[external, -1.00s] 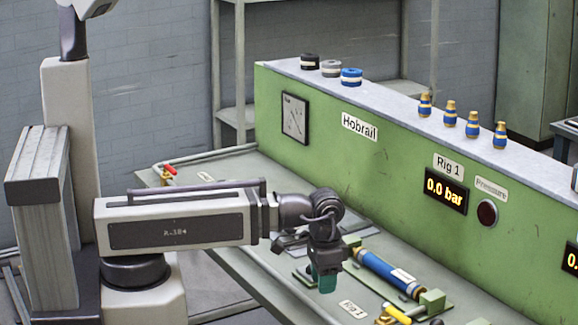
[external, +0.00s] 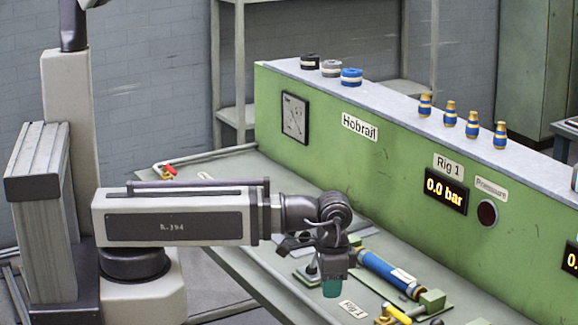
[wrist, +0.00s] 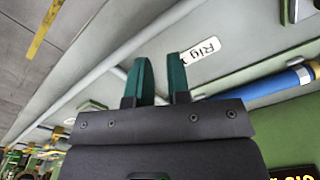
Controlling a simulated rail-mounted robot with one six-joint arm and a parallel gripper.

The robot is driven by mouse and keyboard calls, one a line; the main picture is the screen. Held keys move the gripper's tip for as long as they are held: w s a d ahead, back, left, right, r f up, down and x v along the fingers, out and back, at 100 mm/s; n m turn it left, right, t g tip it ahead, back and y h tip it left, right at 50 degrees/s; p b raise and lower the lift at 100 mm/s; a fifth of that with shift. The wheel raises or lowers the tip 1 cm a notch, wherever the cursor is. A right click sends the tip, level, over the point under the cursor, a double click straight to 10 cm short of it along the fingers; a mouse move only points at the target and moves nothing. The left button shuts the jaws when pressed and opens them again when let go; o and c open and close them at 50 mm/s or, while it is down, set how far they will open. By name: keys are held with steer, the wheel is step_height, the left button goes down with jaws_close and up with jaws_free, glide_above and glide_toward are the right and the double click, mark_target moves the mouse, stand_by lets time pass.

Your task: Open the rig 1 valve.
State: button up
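The yellow valve handle (external: 397,313) sits at the bottom edge of the external view, near the front end of the blue cylinder (external: 388,270); its lower part is cut off. The "Rig 1" bench label (external: 352,309) lies to its left. My gripper (external: 331,288) points down over the bench, left of the label and the handle, apart from both. In the wrist view, the two green fingers of my gripper (wrist: 159,57) stand apart with nothing between them. The label (wrist: 200,49) and the blue cylinder (wrist: 265,86) also show there. The Rig 1 display (external: 445,190) reads 0.0 bar.
The green panel (external: 380,165) rises behind the bench. A red-handled valve (external: 168,172) is at the far left of the bench. A pipe (wrist: 110,55) runs along the bench edge. Couplings and rings stand on the panel's top ledge.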

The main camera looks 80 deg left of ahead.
steer(key=d+r+m+t+p, duration=0.1)
steer(key=d+r+m+p, duration=0.1)
steer(key=d+r, duration=0.1)
steer(key=d+r+m+t+y+p, duration=0.1)
steer(key=d+r+m+p, duration=0.1)
steer(key=d, duration=0.3)
steer(key=d+r+m+t+p, duration=0.1)
steer(key=d+r+m+p, duration=0.1)
steer(key=d+r+m, duration=0.1)
steer(key=shift+s+d+r+y+p, duration=0.15)
steer(key=shift+d+r+y+p, duration=0.15)
steer(key=shift+d+r, duration=0.5)
jaws_close()
steer(key=w+m+t, duration=0.1)
steer(key=m, duration=0.1)
steer(key=w+d+r+m+t, duration=0.1)
steer(key=m, duration=0.1)
steer(key=w+d+m+t, duration=0.1)
steer(key=shift+r+m+y, duration=0.3)
steer(key=shift+m, duration=0.1)
steer(key=b, duration=1.1)
glide_toward(400, 315)
steer(key=x, duration=0.6)
steer(key=shift+s+f, duration=0.1)
steer(key=shift+f, duration=0.25)
steer(key=shift+w+a+f+b, duration=0.15)
steer(key=shift+w+f+b, duration=0.25)
steer(key=shift+b, duration=0.1)
